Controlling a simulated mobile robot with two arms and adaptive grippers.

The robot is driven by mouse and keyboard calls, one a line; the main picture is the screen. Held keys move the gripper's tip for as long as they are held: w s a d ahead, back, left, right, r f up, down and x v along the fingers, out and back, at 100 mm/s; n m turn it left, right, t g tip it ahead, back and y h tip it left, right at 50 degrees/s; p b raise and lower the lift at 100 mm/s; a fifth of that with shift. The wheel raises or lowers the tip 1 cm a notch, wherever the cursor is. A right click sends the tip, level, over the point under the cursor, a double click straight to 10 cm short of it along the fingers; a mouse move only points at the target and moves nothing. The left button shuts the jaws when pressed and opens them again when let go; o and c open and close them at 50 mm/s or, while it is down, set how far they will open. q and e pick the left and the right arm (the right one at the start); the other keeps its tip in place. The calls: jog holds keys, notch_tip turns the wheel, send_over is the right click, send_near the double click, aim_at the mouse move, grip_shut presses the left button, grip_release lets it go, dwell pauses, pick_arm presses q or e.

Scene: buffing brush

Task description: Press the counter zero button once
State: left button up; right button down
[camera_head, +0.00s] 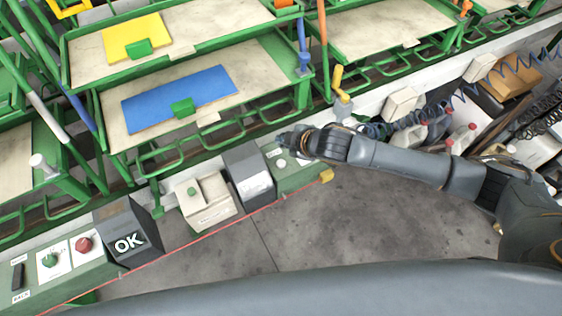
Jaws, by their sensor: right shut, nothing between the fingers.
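My right gripper (283,138) comes in from the right and is shut and empty. It hovers over or just behind a green panel (296,178) at the right end of the control row; the gap cannot be judged. A small white round button (281,162) shows on that panel, just below the gripper in the picture. A dark grey box (250,173) stands left of the panel, its display side hardly readable. Labels near the white button are too small to read, so I cannot tell if it is the counter zero button. My left gripper is not in view.
Green racks with a blue sheet (180,98) rise behind. Coiled hoses (410,121) lie right. The floor in front is bare.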

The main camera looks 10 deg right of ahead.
aim_at(283, 165)
notch_tip(283, 165, down, 8)
jog(key=b, duration=0.8)
jog(key=shift+f, duration=0.4)
dwell(0.8)
jog(key=shift+f, duration=0.4)
jog(key=shift+f, duration=0.5)
dwell(0.5)
dwell(0.3)
jog(key=shift+r+p, duration=0.8)
jog(key=shift+r, duration=0.1)
